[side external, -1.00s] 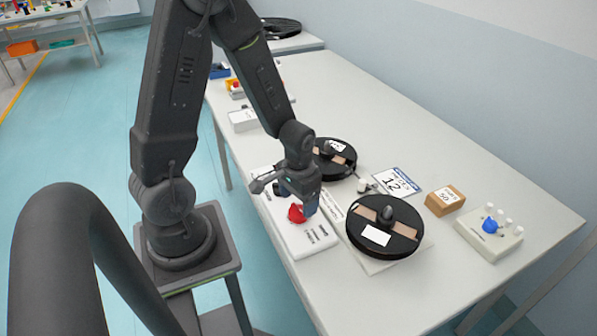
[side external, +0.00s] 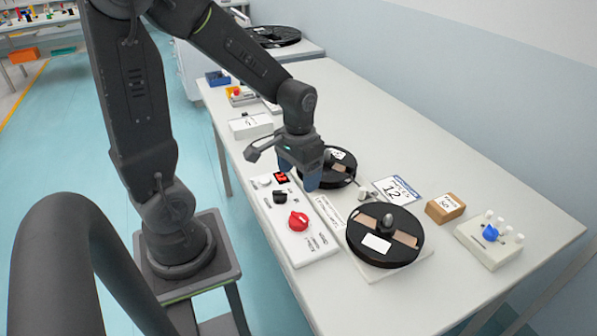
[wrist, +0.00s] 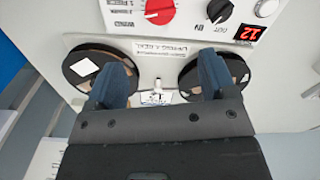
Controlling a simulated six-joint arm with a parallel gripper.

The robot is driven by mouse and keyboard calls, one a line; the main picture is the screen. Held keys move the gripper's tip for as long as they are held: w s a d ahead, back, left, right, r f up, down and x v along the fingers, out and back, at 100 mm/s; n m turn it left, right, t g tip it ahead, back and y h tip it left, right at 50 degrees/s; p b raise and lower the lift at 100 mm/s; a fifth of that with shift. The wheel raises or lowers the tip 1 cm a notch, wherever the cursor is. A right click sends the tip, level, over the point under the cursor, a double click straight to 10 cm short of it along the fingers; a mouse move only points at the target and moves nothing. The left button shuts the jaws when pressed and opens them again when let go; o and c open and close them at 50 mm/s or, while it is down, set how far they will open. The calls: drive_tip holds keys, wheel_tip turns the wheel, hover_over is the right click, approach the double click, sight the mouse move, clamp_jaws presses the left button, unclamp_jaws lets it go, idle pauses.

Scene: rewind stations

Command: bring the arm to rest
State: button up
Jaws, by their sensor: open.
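My gripper (side external: 312,178) hangs above the white table beside the far reel, fingers pointing down, open and empty. In the wrist view my gripper (wrist: 165,90) has its two blue fingers well apart with nothing between them. Below and in front of it is a white control panel (side external: 318,243) with a large red knob (side external: 298,221), a black knob (side external: 280,197) and a small red display (side external: 281,177). The red knob also shows in the wrist view (wrist: 160,11). The gripper is apart from the knobs.
A near black reel (side external: 405,225) and a far black reel (side external: 340,157) lie on the table (side external: 480,180). White boxes (side external: 250,125) stand further back.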

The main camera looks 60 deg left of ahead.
drive_tip(key=s+d+r+m+t, duration=0.1)
drive_tip(key=s+d+r+t, duration=0.1)
drive_tip(key=r, duration=0.4)
drive_tip(key=s+d+r+m+t, duration=0.2)
drive_tip(key=s+d+r+t, duration=0.1)
drive_tip(key=d+r, duration=0.4)
drive_tip(key=shift+s+r+t, duration=0.25)
drive_tip(key=shift+s+t, duration=0.05)
drive_tip(key=shift+s, duration=0.55)
drive_tip(key=shift+c, duration=0.2)
idle(1.2)
